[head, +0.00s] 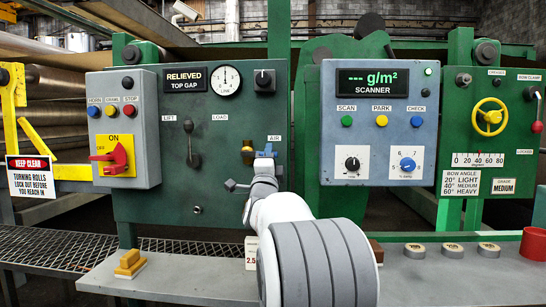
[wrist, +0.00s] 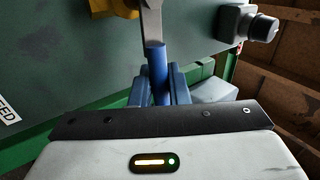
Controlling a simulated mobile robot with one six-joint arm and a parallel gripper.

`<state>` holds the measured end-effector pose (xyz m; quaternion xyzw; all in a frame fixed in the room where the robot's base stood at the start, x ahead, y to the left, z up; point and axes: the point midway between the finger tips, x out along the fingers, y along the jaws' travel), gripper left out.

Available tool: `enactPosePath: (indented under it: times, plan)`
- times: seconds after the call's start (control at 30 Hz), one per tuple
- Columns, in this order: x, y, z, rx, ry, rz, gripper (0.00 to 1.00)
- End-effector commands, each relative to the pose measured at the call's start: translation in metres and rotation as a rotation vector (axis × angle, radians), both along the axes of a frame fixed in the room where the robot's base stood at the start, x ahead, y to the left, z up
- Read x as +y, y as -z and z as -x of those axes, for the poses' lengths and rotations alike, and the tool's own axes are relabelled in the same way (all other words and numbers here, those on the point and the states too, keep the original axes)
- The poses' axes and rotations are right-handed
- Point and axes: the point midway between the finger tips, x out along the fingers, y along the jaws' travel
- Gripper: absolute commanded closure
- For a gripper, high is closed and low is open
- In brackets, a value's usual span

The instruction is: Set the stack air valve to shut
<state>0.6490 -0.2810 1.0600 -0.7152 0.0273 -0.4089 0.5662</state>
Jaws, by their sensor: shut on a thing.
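The stack air valve has a brass body (head: 248,152) under the AIR label on the green panel. In the wrist view, part of the brass body (wrist: 115,8) shows at the top, with a metal lever (wrist: 151,22) ending in a blue grip (wrist: 157,62). My gripper (head: 266,157) is at the right of the brass body in the head view. In the wrist view, its fingers (wrist: 159,88) are shut around the blue grip. In the head view, the lever is mostly hidden by my gripper, and its exact angle is hard to tell.
A black selector knob (head: 264,80) is above the valve, and the LOAD lever (head: 190,145) is to its left. The scanner box (head: 379,122) stands close on the right. A grey ledge (head: 200,277) runs below, with a yellow block (head: 130,265) on it.

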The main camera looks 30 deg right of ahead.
Motion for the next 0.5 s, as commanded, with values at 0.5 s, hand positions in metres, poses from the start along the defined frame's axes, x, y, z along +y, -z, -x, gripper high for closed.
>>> enactPosePath:
  times: [0.5]
  plan:
    - [-0.007, 0.002, 0.003, 0.004, 0.011, 0.003, 0.66]
